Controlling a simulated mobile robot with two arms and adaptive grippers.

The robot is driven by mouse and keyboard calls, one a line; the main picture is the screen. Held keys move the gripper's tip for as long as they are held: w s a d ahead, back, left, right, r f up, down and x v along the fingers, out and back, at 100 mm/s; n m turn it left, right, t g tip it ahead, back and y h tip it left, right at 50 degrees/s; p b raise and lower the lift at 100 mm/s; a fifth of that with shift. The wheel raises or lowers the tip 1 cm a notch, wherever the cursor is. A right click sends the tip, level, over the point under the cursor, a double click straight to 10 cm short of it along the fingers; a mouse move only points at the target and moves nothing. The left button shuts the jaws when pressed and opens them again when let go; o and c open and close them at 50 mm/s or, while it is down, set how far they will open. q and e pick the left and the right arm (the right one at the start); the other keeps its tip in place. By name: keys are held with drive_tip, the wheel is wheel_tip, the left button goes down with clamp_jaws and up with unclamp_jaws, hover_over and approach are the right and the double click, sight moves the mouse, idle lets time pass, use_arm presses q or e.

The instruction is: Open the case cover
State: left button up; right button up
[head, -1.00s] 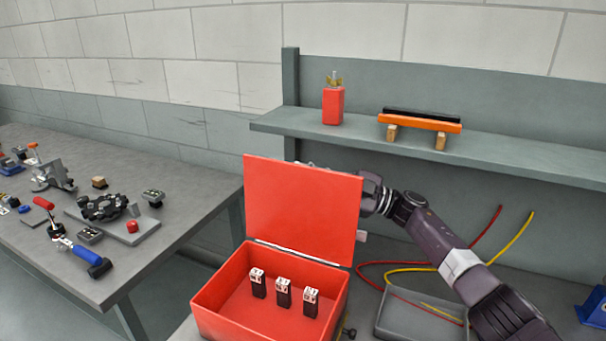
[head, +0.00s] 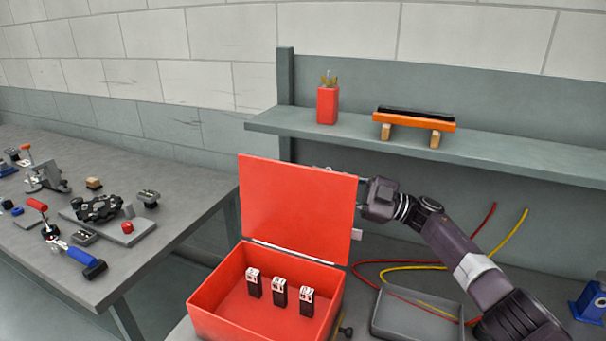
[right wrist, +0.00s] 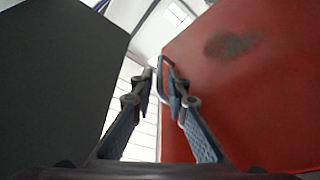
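The red case (head: 215,294) stands on the bench with its red cover (head: 297,210) raised, upright at the rear edge. The case's inside is visible from above. Three small black blocks with white-and-red tops, one of them the middle block (head: 279,293), stand in it. My right gripper (right wrist: 157,68) is behind the cover's right side; its fingers are mostly hidden in the head view. In the right wrist view its fingertips are close together with nothing seen between them, and the red cover surface (right wrist: 245,90) is just to their right. My left gripper is not in view.
A grey tray (head: 378,324) and red and yellow cables (head: 425,268) lie right of the case. A shelf (head: 480,160) above holds a red container (head: 327,105) and an orange-black bar (head: 415,122). A side table (head: 165,245) at left holds tools.

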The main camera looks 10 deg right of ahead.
drive_tip(key=v, duration=0.7)
